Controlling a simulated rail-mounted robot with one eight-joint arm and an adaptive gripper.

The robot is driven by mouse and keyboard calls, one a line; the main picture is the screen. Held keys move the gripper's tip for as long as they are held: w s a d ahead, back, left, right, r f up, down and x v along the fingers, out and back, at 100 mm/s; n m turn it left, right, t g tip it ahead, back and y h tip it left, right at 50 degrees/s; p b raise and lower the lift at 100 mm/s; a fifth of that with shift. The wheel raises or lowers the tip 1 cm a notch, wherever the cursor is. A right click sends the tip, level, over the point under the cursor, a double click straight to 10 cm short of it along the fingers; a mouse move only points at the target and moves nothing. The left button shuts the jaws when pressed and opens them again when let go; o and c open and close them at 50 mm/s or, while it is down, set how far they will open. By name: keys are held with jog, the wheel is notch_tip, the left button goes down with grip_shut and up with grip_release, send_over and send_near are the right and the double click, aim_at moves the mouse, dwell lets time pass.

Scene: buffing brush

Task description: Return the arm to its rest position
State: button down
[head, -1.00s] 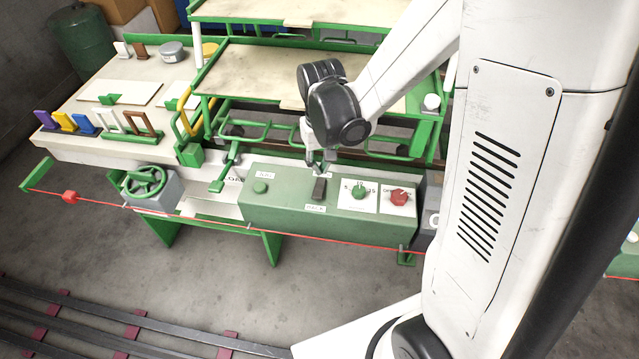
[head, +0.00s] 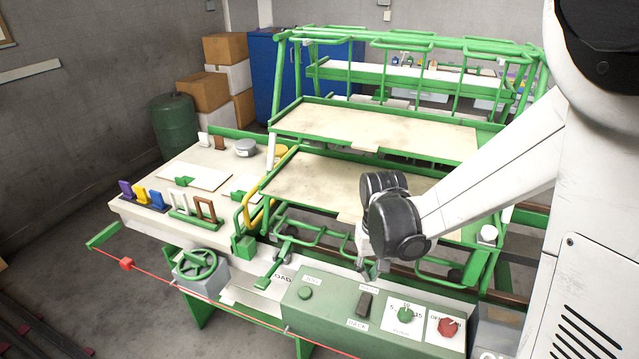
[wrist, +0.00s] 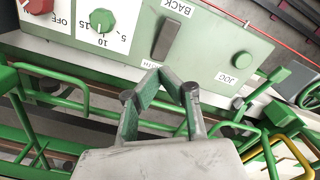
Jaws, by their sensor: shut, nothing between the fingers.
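My gripper (head: 370,267) hangs from the black wrist joint of my white arm, just above the far edge of the green control box (head: 335,322). It is close behind the dark rocker switch (head: 364,303) and apart from it. In the wrist view, my gripper (wrist: 165,74) has its fingers drawn together at the tips, with nothing between them. The dark switch (wrist: 166,40) stands beyond the tips, beside the "BACK" label.
The control box carries a green button (head: 305,292), a green dial (head: 405,315) and a red knob (head: 447,327). Green-framed shelves (head: 330,185) stand close behind my gripper. A handwheel (head: 196,264) and a red cord (head: 225,301) are at the left. Space above the box is open.

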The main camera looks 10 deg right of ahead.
jog(key=s+r+t, duration=0.7)
jog(key=s+r, duration=0.6)
jog(key=r, duration=0.5)
jog(key=shift+f, duration=0.1)
dwell(0.9)
notch_tip(320, 180, down, 9)
jog(key=b, duration=0.9)
jog(key=c, duration=2.4)
grip_release()
